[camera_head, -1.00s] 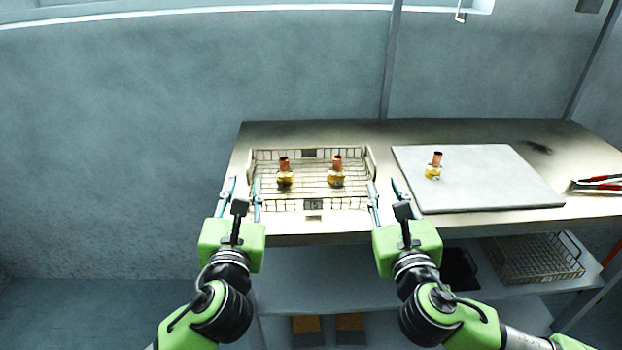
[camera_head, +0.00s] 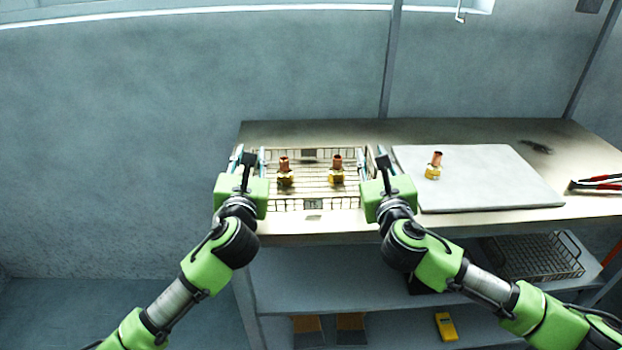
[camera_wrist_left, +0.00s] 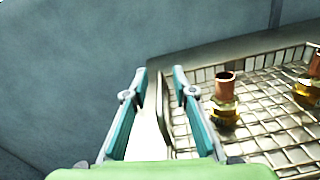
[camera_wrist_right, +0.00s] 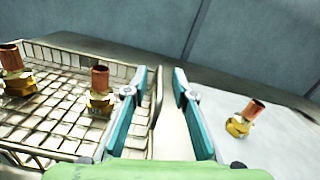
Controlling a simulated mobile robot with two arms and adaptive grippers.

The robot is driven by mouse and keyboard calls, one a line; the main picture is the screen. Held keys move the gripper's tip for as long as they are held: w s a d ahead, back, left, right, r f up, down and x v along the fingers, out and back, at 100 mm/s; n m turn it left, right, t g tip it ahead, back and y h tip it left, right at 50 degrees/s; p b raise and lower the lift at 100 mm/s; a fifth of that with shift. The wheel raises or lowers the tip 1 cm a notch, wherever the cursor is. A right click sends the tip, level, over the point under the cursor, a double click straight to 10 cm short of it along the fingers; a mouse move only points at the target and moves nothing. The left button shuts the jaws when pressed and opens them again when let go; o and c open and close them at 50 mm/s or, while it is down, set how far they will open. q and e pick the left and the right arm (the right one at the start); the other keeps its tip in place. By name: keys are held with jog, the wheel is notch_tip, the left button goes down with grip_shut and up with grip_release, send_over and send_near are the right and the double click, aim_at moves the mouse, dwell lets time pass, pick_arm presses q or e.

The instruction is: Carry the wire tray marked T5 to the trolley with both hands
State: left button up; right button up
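The wire tray (camera_head: 313,205) sits on the bench with a dark tag on its front; the mark looks like T5. Two brass-and-copper fittings stand in it, the left one (camera_head: 285,172) and the right one (camera_head: 336,170). My left gripper (camera_head: 248,152) is open at the tray's left end; in the left wrist view its fingers (camera_wrist_left: 158,80) straddle the left side wall. My right gripper (camera_head: 373,155) is open at the tray's right end; in the right wrist view its fingers (camera_wrist_right: 158,80) stand either side of the right end wall and handle. The trolley is not identifiable.
A pale grey slab (camera_head: 480,190) with one fitting (camera_head: 434,165) lies right of the tray, close to my right gripper. Red-handled pliers (camera_head: 598,182) lie at the bench's right edge. An empty wire tray (camera_head: 535,258) and a yellow device (camera_head: 446,326) are on shelves below.

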pick_arm(q)
jog(key=shift+c, duration=0.4)
pick_arm(e)
jog(key=shift+c, duration=0.4)
pick_arm(q)
grip_shut()
pick_arm(e)
grip_shut()
pick_arm(q)
jog(key=shift+r, duration=0.2)
pick_arm(e)
jog(key=shift+r, duration=0.2)
